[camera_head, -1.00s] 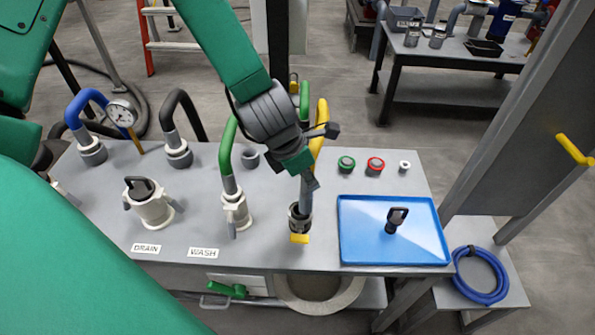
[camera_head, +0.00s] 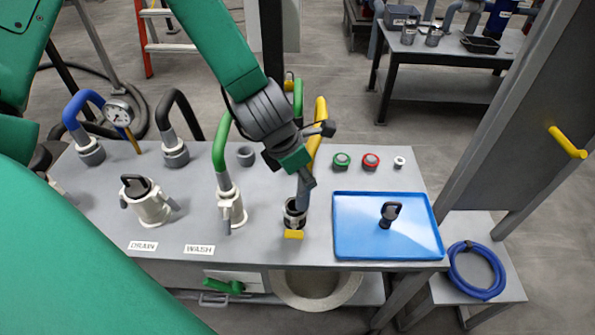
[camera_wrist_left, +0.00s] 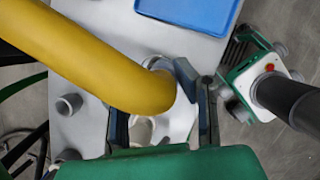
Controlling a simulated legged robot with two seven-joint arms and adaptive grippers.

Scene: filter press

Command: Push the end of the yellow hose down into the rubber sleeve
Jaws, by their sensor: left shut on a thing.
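The yellow hose (camera_head: 319,125) arches up behind my left gripper, and its grey end points down at the rubber sleeve (camera_head: 293,219). The sleeve is a short dark socket with a metal band, standing on the grey bench above a yellow tab. The grey end is at the sleeve's mouth; how deep it sits I cannot tell. My left gripper (camera_head: 303,183) is shut on the hose end, just above the sleeve. In the left wrist view, the yellow hose (camera_wrist_left: 110,70) runs down between the fingers of my left gripper (camera_wrist_left: 160,115), and the sleeve is hidden. My right gripper is not in view.
A green hose (camera_head: 221,140) on a white fitting stands left of the sleeve. A blue tray (camera_head: 350,247) with a black-handled part lies to the right. Green and red buttons (camera_head: 371,161) sit behind the tray. Black and blue hoses stand farther left.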

